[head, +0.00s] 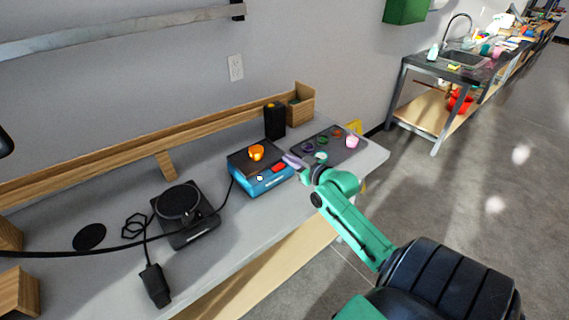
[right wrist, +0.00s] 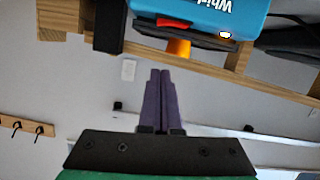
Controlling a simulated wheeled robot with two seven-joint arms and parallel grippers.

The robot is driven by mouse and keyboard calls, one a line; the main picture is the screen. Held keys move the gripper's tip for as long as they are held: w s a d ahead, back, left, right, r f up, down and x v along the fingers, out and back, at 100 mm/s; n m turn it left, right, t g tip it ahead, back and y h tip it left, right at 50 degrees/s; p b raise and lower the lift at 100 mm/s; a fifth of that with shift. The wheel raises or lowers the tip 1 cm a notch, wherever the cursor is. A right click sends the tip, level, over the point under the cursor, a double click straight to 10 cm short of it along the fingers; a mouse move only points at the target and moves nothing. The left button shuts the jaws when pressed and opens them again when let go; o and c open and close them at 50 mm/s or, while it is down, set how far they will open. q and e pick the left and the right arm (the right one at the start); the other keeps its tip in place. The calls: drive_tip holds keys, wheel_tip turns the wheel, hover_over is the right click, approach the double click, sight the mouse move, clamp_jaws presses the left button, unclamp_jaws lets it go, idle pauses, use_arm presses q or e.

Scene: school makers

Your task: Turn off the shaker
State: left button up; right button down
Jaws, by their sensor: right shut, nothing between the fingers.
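The shaker (head: 262,183) is a blue box with a dark top plate on the grey bench, and an orange cup (head: 256,153) stands on it. A red switch (head: 279,168) and a pale knob (head: 260,178) are on its front. My green right arm reaches in, and its right gripper (head: 291,161) has purple fingers shut and empty by the shaker's right end, close to the red switch. In the right wrist view, the shaker (right wrist: 256,12) is upside down at the top, with the red switch (right wrist: 174,22) above the shut fingers (right wrist: 160,78). Contact is not visible. My left gripper is not in view.
A dark tray (head: 345,156) with several small colored items lies right of the shaker. A black box (head: 274,121) stands behind. A black device with a round plate (head: 179,202) and a cable sits to the left. Bare bench lies in front.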

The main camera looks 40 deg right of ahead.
sight(283, 166)
drive_tip(key=w+f, duration=0.2)
drive_tip(key=f, duration=0.1)
drive_tip(key=w+f, duration=0.1)
drive_tip(key=f, duration=0.1)
drive_tip(key=shift+w+d, duration=0.25)
drive_tip(key=shift+d, duration=0.1)
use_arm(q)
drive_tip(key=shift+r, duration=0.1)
use_arm(e)
drive_tip(key=shift+d+f+b, duration=0.15)
drive_tip(key=shift+f+b, duration=0.6)
drive_tip(key=shift+b, duration=0.35)
drive_tip(key=shift+r+p, duration=0.35)
drive_tip(key=shift+p, duration=0.05)
wheel_tip(283, 166, up, 5)
drive_tip(key=p, duration=0.4)
use_arm(q)
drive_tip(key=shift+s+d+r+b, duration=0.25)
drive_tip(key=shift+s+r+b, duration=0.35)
drive_tip(key=shift+b, duration=0.15)
use_arm(e)
drive_tip(key=v, duration=0.9)
drive_tip(key=shift+s+d+f, duration=0.3)
drive_tip(key=shift+s+d, duration=0.2)
drive_tip(key=shift+d, duration=0.05)
